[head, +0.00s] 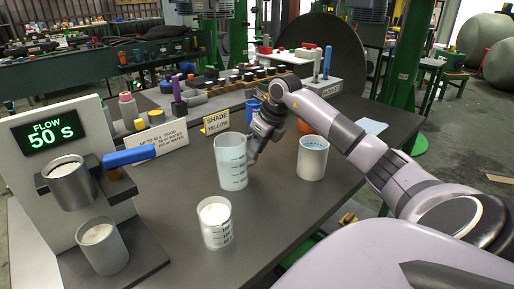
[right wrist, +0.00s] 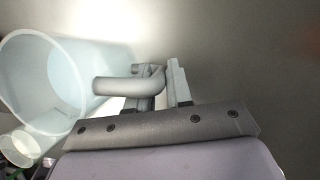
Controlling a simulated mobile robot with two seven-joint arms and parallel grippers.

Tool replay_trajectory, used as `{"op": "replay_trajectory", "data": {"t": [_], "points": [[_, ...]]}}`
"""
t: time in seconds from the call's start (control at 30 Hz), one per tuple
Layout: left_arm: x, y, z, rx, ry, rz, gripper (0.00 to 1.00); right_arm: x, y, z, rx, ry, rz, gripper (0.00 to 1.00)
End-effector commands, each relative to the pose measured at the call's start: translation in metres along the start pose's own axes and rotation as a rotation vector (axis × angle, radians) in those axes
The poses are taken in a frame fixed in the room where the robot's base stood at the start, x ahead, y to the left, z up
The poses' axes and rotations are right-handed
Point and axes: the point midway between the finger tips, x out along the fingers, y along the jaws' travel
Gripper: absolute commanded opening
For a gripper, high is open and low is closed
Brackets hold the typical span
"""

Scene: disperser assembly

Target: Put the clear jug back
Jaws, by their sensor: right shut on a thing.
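The clear jug (head: 231,165) is a tall, translucent, pale blue vessel with dark measuring marks. It is upright over the middle of the dark table; I cannot tell whether its base touches the top. My right gripper (head: 254,143) is at the jug's right side, shut on its handle. In the right wrist view the jug (right wrist: 55,85) opens toward the left, and its curved handle (right wrist: 125,87) runs between the fingers (right wrist: 162,88). My left gripper is not in view.
A marked beaker of white stuff (head: 216,232) stands in front of the jug. A pale container (head: 312,160) stands to the right. At left is a flow stand (head: 62,190) reading 50 S, with two cups. A yellow shade sign (head: 216,122) and colored pots stand behind.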

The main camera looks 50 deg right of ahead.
Motion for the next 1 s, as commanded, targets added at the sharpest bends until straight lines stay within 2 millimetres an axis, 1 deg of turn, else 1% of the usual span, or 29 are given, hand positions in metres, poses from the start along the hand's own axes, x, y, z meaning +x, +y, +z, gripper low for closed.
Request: {"op": "replay_trajectory", "data": {"t": [0.37, 0.4, 0.47, 0.73, 0.83, 0.93, 1.0], "points": [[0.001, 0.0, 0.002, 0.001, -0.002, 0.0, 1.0, 0.002, 0.0, 0.0, 0.001, -0.005, 0.0, 0.0], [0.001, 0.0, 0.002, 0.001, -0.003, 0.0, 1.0, 0.003, 0.0, -0.001, 0.001, -0.001, 0.0, 0.26], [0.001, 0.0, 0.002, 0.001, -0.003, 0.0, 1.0, 0.003, 0.0, -0.001, 0.001, -0.001, 0.0, 0.45], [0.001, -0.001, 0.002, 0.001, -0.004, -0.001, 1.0, 0.003, 0.0, -0.001, 0.001, -0.001, 0.0, 0.45], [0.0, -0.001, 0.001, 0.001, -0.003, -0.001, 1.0, -0.002, 0.0, 0.0, 0.0, -0.002, -0.001, 0.45], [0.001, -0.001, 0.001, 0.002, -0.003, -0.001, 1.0, -0.014, -0.001, 0.0, 0.0, -0.003, -0.002, 0.45], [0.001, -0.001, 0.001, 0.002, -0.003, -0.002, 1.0, -0.027, -0.001, 0.0, 0.0, -0.004, -0.004, 0.45]]}}
